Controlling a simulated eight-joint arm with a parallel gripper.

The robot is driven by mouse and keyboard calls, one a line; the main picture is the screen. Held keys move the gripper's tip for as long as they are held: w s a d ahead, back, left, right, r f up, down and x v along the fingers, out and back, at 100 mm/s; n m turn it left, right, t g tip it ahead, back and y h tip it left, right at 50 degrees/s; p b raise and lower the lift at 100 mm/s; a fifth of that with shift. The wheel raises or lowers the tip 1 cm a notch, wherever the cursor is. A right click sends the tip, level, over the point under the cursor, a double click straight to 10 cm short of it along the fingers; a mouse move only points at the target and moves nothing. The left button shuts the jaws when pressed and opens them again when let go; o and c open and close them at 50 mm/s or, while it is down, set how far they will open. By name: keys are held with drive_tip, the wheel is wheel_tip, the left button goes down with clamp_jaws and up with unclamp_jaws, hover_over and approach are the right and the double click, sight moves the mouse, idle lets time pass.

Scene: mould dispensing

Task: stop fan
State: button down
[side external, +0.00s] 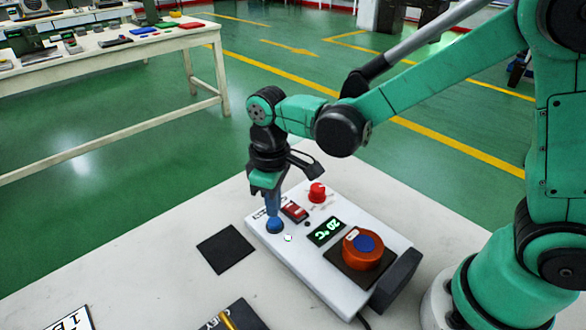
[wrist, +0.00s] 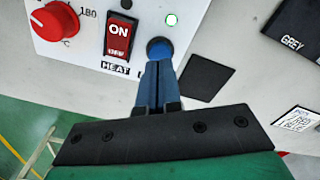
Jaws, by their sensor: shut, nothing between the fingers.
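The blue round button (side external: 275,228) sits on the white control box (side external: 312,277) near its left corner; it also shows in the wrist view (wrist: 160,47). I cannot tell whether the tips touch or press the button.
On the box are a red HEAT switch (wrist: 118,38) reading ON, a red knob (side external: 317,192), a display (side external: 327,231) reading 20 °C, and an orange mould with a blue centre (side external: 363,249) on a dark plate. A black square (side external: 226,249) lies on the table to the left.

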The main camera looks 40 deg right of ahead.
sight(274, 220)
drive_tip(key=shift+f, duration=1.1)
wheel_tip(274, 220, up, 12)
drive_tip(key=shift+f, duration=0.2)
idle(0.8)
idle(0.5)
